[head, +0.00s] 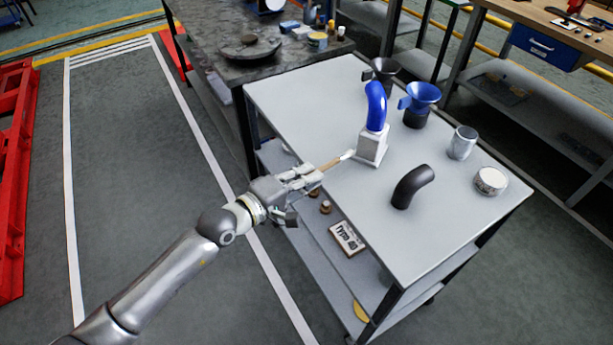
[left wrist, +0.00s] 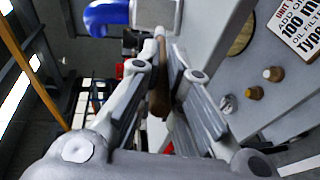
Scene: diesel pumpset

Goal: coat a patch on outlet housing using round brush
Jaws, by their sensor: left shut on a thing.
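My left gripper (head: 314,175) is shut on the round brush (head: 336,162), which has a wooden handle and a pale tip. The brush points right over the cart top, its tip close to a white block (head: 372,148); I cannot tell if they touch. A glossy blue elbow (head: 376,106), which looks like the outlet housing, stands upright on this block. In the left wrist view, the brush handle (left wrist: 159,95) sits between the fingers, and the blue elbow (left wrist: 104,17) shows at the top, partly cut off. My right gripper is not in view.
A sign (head: 347,238) is on the lower shelf. The cart's front right is clear.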

